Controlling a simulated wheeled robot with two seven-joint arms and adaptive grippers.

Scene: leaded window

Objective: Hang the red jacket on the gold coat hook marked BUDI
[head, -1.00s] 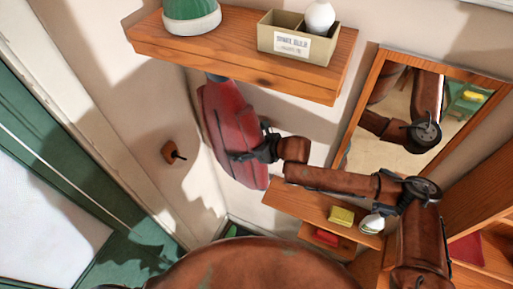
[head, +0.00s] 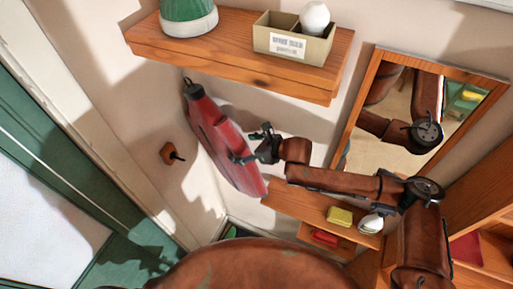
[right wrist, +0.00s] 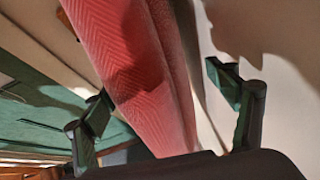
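The red jacket (head: 222,140) hangs tilted by the wall below the shelf's left part, its dark top end at upper left. Whether that end is on a hook cannot be told. My right gripper (head: 254,144) is beside the jacket's right side with its fingers spread. In the right wrist view, the jacket (right wrist: 135,70) shows between the open fingers (right wrist: 165,105), with a gap on the right finger's side. I see no gold hook marked BUDI; a dark peg on a wooden block (head: 170,153) is on the wall to the left. My left gripper is out of view.
A wooden shelf (head: 235,75) above the jacket carries a green-and-white object (head: 188,17) and a labelled box (head: 292,40). A mirror (head: 395,125) is at right. A lower shelf (head: 300,208) holds a yellow block (head: 340,216). A green door frame is at left.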

